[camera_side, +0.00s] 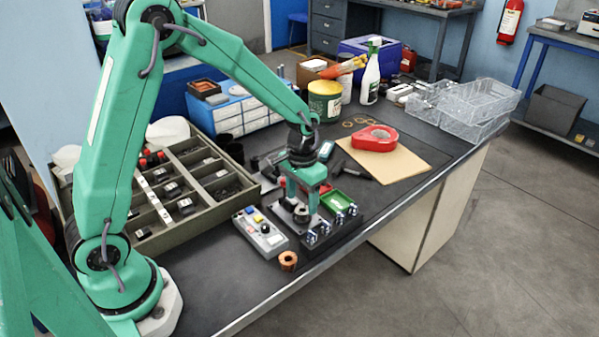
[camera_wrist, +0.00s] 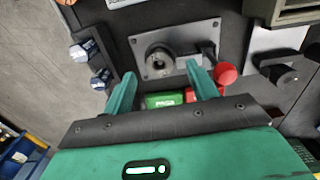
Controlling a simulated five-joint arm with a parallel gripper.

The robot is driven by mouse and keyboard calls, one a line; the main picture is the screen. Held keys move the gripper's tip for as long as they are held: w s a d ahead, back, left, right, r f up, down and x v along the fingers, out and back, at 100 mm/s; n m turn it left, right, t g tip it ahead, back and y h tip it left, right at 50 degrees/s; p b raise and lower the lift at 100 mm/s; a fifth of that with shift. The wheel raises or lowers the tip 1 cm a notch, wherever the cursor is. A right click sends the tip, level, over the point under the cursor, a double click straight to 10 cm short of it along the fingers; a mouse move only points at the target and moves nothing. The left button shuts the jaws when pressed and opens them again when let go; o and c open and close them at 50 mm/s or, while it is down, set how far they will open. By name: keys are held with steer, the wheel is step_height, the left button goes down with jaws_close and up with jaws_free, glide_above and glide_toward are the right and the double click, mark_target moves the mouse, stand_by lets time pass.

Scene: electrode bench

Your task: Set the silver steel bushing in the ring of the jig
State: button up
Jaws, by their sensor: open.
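My gripper (camera_side: 300,203) is open and points down over the jig, its two green fingers apart. In the wrist view my gripper (camera_wrist: 160,72) has its fingertips on either side of a round grey hollow piece. This piece (camera_wrist: 162,57) stands on the jig's grey metal plate (camera_wrist: 148,41), and nothing is clamped between the fingers. The same grey round piece (camera_side: 301,214) shows below the fingers in the side view. It looks like the silver steel bushing at the jig's ring, but I cannot tell bushing from ring or how deeply it is seated.
A copper-coloured bushing (camera_side: 288,261) lies near the bench's front edge. A button box (camera_side: 260,234) stands left of the jig. Dark-blue clamped pieces (camera_side: 325,229) line its front.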

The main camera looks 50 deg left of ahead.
step_height(320, 180, up, 7)
stand_by(0.5)
step_height(320, 180, up, 5)
stand_by(0.9)
steer(key=s+r+t, duration=0.2)
steer(key=s+r, duration=0.1)
steer(key=s, duration=0.6)
steer(key=s+a+r+t, duration=0.1)
steer(key=s+r+t, duration=0.2)
steer(key=s, duration=0.7)
steer(key=shift+r+t, duration=0.3)
steer(key=shift+r, duration=0.3)
